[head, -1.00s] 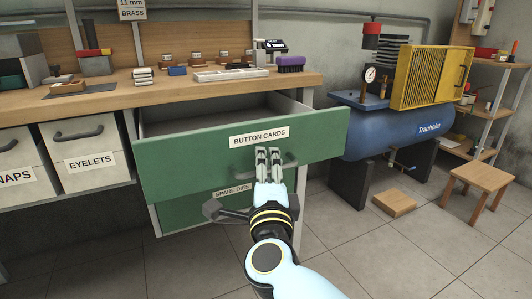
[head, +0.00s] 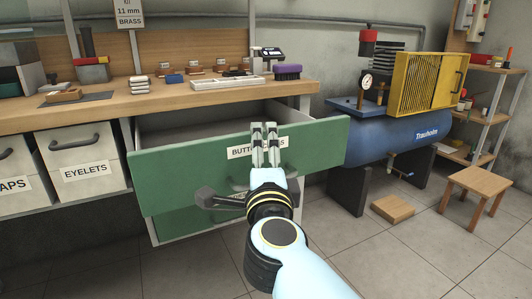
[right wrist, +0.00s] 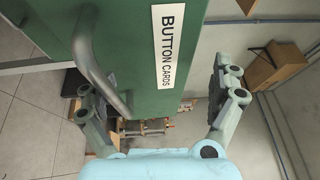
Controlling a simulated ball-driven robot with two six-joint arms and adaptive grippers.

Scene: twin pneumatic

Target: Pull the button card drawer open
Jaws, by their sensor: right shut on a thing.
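The green button card drawer (head: 185,168) stands pulled out from under the bench, with its hollow showing behind the front. Its white label (right wrist: 168,45) is clear in the right wrist view and partly covered by my fingers in the head view. In the right wrist view the handle runs between the fingers (right wrist: 152,78), close to the left one. The exact contact is hard to see. My left gripper is not in view.
Below is another green drawer (head: 190,222), partly hidden by my arm. White bins (head: 83,155) stand left. The bench top (head: 160,103) holds small tools. A blue compressor (head: 400,138) stands right, near a wooden stool (head: 480,185). Floor in front is open.

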